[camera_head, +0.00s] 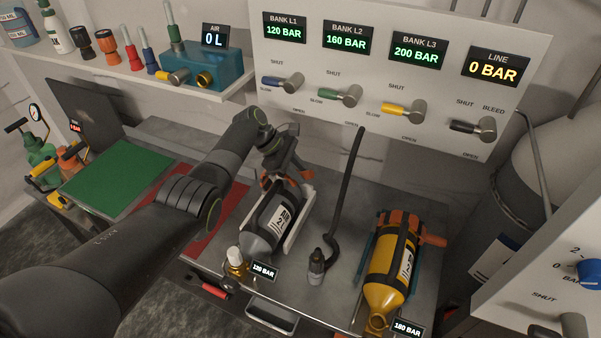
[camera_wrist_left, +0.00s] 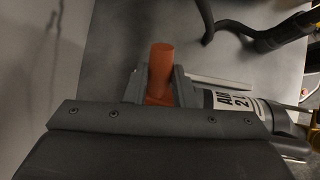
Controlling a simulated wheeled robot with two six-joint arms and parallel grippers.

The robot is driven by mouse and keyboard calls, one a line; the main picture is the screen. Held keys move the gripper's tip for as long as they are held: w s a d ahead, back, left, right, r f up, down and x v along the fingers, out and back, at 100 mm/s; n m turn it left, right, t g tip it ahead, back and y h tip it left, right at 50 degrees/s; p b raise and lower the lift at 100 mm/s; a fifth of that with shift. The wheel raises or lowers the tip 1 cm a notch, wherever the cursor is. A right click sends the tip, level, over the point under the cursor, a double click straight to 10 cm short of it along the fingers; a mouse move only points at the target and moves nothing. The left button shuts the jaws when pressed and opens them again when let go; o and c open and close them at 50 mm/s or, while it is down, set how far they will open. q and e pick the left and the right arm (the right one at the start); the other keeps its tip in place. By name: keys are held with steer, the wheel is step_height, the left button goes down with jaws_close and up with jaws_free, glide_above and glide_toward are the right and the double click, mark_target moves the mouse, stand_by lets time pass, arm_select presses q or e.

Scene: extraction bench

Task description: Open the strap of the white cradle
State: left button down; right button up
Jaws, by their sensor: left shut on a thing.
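The white cradle (camera_head: 300,217) lies on the metal bench and holds a dark grey cylinder (camera_head: 262,236) with a white label. Its orange strap parts (camera_head: 306,174) show at the far end of the cylinder, partly hidden by my gripper. My left gripper (camera_head: 287,170) is over that end. In the left wrist view its fingers are shut on the orange strap handle (camera_wrist_left: 162,66), which stands up between them. The cylinder's label (camera_wrist_left: 234,103) shows to the right there. Whether the strap is fastened is hidden. My right gripper is not in view.
A yellow cylinder (camera_head: 381,296) lies in another holder with an orange strap (camera_head: 432,240) to the right. A black hose (camera_head: 345,190) rises between the two cylinders. The valve panel (camera_head: 375,70) stands behind. Small displays sit near both cylinder necks.

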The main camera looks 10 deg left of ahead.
arm_select(q)
steer(key=c, duration=1.2)
jaws_free()
steer(key=shift+c, duration=0.2)
steer(key=shift+a+r, duration=0.35)
steer(key=shift+r, duration=0.1)
steer(key=b+v, duration=0.1)
steer(key=v, duration=1.5)
steer(key=shift+b, duration=0.3)
steer(key=shift+w+a+r, duration=0.1)
